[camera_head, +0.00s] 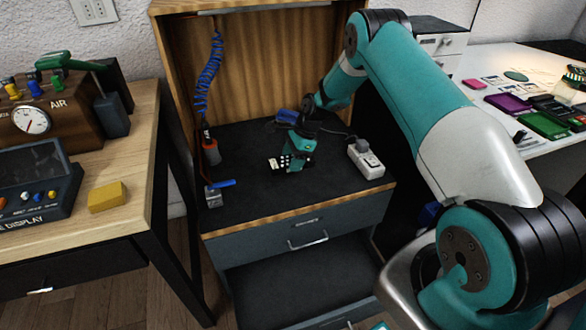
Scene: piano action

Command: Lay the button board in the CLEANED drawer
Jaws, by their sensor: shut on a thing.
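My gripper (289,160) is shut on the button board (278,164), a small dark board with white buttons. It holds the board over the dark top of the bench; I cannot tell whether the board touches the surface. Below the top is a grey drawer front (300,236) with a metal handle and a small label too small to read surely; this drawer looks shut. Under it a lower drawer (290,285) is pulled out, with a dark, bare floor. Its label is not readable, so I cannot tell which drawer is CLEANED.
A white power strip (366,158) stands right of the gripper. A blue-handled tool (216,192) and a red-grey tool on a blue coiled hose (208,75) are at left. A wooden table (120,225) stands left, a white table (500,60) right.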

